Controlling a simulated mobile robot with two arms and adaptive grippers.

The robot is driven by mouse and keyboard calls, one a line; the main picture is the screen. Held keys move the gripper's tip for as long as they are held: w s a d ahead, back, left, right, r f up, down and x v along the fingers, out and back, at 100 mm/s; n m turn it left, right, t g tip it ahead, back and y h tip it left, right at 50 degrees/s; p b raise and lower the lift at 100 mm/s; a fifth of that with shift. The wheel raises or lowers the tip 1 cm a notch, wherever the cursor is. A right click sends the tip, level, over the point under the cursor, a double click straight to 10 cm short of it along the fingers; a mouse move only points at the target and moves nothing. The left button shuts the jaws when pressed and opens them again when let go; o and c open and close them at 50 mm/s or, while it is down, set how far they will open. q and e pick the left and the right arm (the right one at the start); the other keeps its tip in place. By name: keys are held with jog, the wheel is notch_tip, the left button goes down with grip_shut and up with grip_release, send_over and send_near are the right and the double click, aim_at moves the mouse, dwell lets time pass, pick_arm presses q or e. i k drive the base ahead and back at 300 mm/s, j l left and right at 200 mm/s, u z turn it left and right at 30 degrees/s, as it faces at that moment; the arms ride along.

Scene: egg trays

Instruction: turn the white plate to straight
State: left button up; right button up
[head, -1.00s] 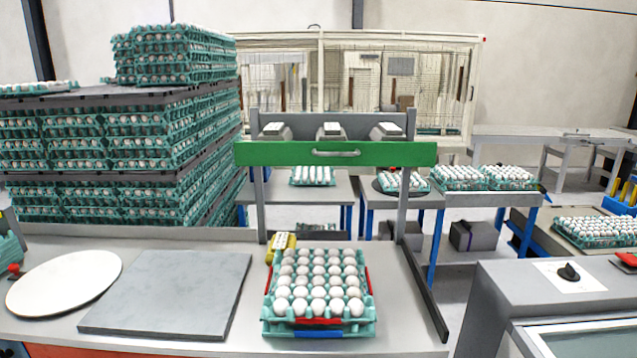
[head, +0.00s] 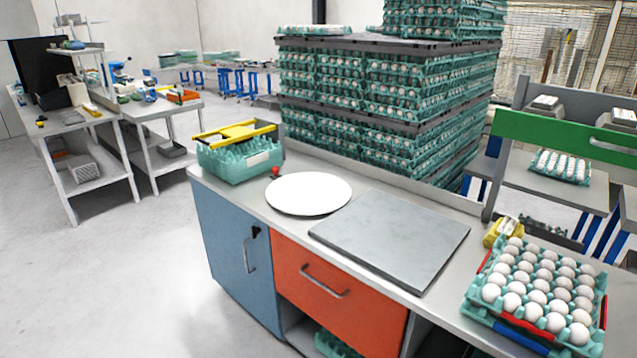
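The white plate (head: 308,193) is a flat round disc lying on the counter. It sits between the teal crate at the left end and the grey square slab on its right. A small red knob (head: 275,171) stands at its far left edge. Being round and plain, the plate shows no clear sign of its turn angle. Neither of my grippers is in the head view.
The grey slab (head: 390,240) lies close beside the plate. An egg tray (head: 478,306) full of white eggs stands at the right. A teal crate (head: 238,164) with yellow bars stands at the counter's left end. Open floor (head: 110,270) lies left of the counter (head: 440,297).

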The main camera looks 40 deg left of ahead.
aim_at(305, 194)
jog(key=u, duration=1.15)
jog(key=i+j+z, duration=0.15)
jog(key=z, duration=0.3)
jog(key=i+j+z, duration=0.25)
jog(key=z, duration=0.2)
jog(key=i+j, duration=0.05)
